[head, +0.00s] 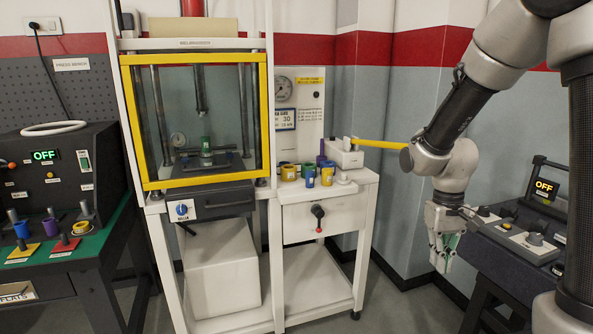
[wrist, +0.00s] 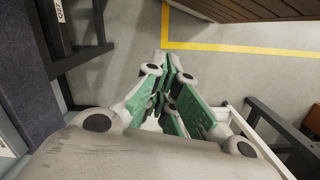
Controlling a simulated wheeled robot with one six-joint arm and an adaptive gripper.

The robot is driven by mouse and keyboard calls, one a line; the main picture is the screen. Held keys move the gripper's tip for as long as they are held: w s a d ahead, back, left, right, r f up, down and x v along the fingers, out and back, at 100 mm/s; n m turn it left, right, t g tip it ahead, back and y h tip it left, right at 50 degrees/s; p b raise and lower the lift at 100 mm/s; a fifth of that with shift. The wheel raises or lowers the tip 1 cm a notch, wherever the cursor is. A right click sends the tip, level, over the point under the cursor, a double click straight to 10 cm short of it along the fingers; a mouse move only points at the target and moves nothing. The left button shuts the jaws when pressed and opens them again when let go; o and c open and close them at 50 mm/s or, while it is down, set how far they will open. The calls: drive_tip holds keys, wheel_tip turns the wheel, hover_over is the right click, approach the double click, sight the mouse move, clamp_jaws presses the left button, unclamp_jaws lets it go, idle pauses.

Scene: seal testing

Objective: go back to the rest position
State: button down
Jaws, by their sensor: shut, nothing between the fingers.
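My gripper (head: 442,262) hangs pointing down at the right in the head view, in front of the black bench with the lit OFF display. It is shut and empty, apart from everything around it. In the wrist view my gripper (wrist: 166,112) shows green finger pads, with the grey floor below and beyond it. My arm comes in from the upper right of the head view and bends down at the wrist.
A press with a yellow-framed guard (head: 197,62) stands left of centre. A white side table (head: 322,218) holds several coloured cylinders. A black bench (head: 513,250) is close at right. A green-topped bench (head: 80,245) stands at left. Floor shows between side table and right bench.

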drive_tip(key=s+d+r+t, duration=0.3)
drive_tip(key=s+r+t, duration=0.2)
drive_tip(key=s+r, duration=0.9)
wheel_tip(320, 180, up, 3)
drive_tip(key=shift+s+r+m+t, duration=0.1)
drive_tip(key=shift+s+m+t, duration=0.2)
drive_tip(key=shift+t, duration=0.1)
drive_tip(key=c, duration=2.2)
unclamp_jaws()
